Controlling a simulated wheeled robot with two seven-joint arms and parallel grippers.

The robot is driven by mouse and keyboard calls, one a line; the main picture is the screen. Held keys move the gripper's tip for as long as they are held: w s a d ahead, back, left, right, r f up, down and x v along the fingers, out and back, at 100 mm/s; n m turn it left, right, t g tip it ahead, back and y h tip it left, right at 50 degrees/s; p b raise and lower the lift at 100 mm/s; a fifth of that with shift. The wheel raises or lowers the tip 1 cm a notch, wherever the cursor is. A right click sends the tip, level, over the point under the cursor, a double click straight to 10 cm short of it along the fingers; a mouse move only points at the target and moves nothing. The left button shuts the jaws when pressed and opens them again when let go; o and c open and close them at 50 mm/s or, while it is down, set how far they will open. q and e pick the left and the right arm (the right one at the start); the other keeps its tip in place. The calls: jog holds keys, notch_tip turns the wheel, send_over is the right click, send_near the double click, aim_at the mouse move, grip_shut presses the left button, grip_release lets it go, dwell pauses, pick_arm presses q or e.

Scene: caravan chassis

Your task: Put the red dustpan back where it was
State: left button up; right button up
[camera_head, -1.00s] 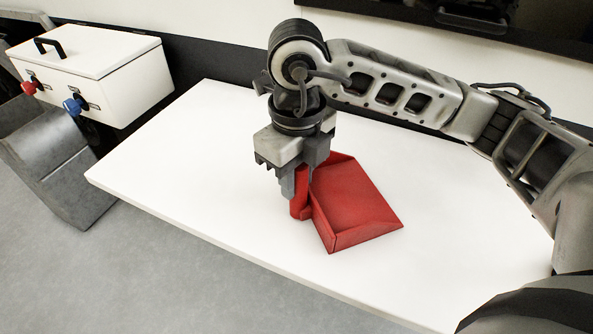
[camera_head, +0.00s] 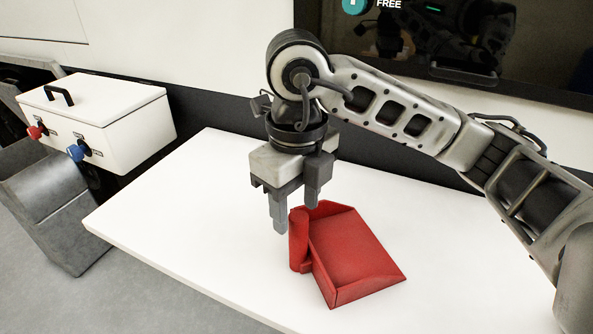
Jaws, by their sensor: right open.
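The red dustpan (camera_head: 352,254) lies flat on the white table (camera_head: 190,220), its open edge toward the lower right. Its upright-looking red handle (camera_head: 298,240) is at its left side. My right gripper (camera_head: 296,213) is open and points down just above the handle. One finger is left of the handle and the other is behind it to the right. The gripper does not appear to hold the dustpan. My left gripper is not in view.
A white box (camera_head: 100,118) with a black lid handle and red and blue taps stands at the left, above a grey basin (camera_head: 55,200). A dark screen (camera_head: 450,45) is on the back wall. The table's left part is clear.

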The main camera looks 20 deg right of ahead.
notch_tip(320, 180, up, 7)
jog(key=shift+p, duration=0.3)
dwell(0.4)
